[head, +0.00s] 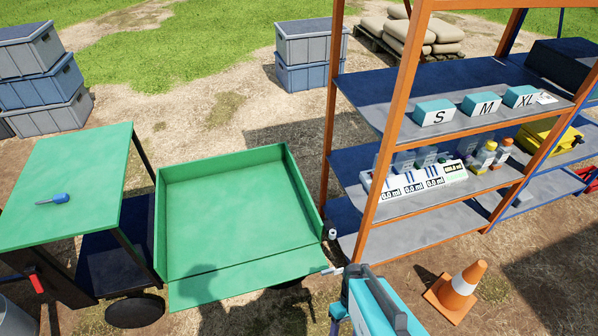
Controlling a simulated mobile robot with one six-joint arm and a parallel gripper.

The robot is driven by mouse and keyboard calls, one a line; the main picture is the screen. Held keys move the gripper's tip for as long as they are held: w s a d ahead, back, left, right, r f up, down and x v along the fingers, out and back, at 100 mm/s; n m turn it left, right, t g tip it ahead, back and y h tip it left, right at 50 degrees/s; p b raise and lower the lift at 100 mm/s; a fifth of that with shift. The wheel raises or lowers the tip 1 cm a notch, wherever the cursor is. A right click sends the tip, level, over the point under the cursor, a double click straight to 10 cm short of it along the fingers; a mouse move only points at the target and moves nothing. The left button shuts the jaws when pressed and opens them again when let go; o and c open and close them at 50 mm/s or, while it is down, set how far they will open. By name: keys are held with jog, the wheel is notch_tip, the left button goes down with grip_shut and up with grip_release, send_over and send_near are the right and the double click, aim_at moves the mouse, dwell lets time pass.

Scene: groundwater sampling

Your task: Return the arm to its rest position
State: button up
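My arm (382,306), teal and grey, reaches in from the bottom edge, right of centre in the head view. Small pale pieces (334,271) beside its end, close to the green tray's front right corner, may be part of my gripper. They are too small to tell whether the gripper is open or shut, and I see nothing clearly held. My arm is over the ground between the green tray (230,215) and the orange cone (457,290), in front of the shelf rack.
The shelf rack (400,85) on the right holds S, M and XL boxes (434,112), a white rack with displays (418,182) and small bottles (484,157). The green tray is empty. A blue-handled tool (61,198) lies on the green table (75,175). Crates (38,80) stand behind.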

jog(key=shift+s+d+m+h, duration=0.15)
jog(key=shift+d+m, duration=0.15)
jog(key=shift+m, duration=0.55)
jog(key=shift+d+m+h, duration=0.1)
jog(key=shift+d+m, duration=0.25)
jog(key=shift+m, duration=0.45)
jog(key=shift+s+d+m+h, duration=0.15)
jog(key=shift+d+m, duration=0.15)
jog(key=shift+m, duration=0.55)
jog(key=shift+w, duration=0.1)
